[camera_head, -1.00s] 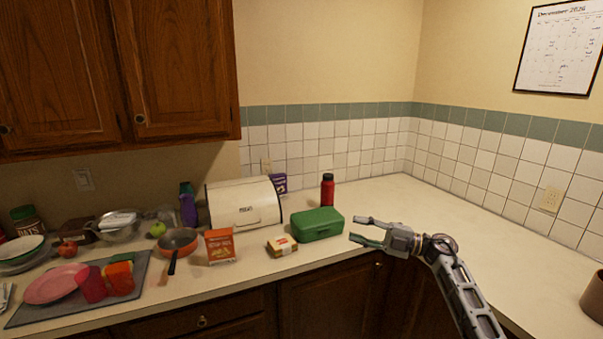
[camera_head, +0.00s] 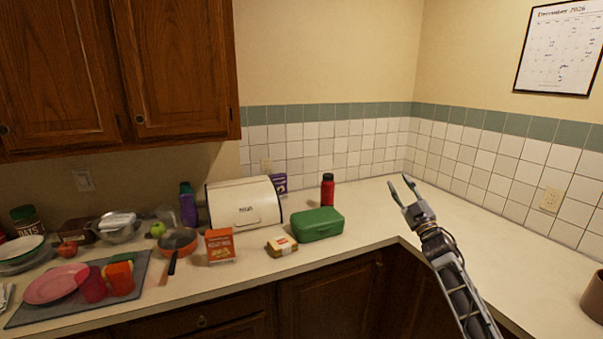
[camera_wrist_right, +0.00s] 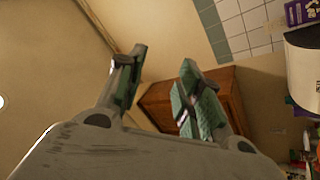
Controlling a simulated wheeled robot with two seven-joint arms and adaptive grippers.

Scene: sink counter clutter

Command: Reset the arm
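My right gripper (camera_head: 402,190) is raised above the counter corner in the head view, its fingers pointing up toward the tiled wall. Its two fingers are apart with nothing between them. In the right wrist view the same gripper (camera_wrist_right: 160,85) shows two spread fingers with green pads and an empty gap. It touches no object; the green box (camera_head: 316,225) is to its left, apart from it. My left gripper is not in view.
The counter holds a red bottle (camera_head: 327,190), a bread box (camera_head: 243,203), an orange box (camera_head: 220,246), a small package (camera_head: 282,246) and a pan (camera_head: 178,240). Dishes crowd the left. A brown pot (camera_head: 592,298) stands at far right. The right counter is mostly clear.

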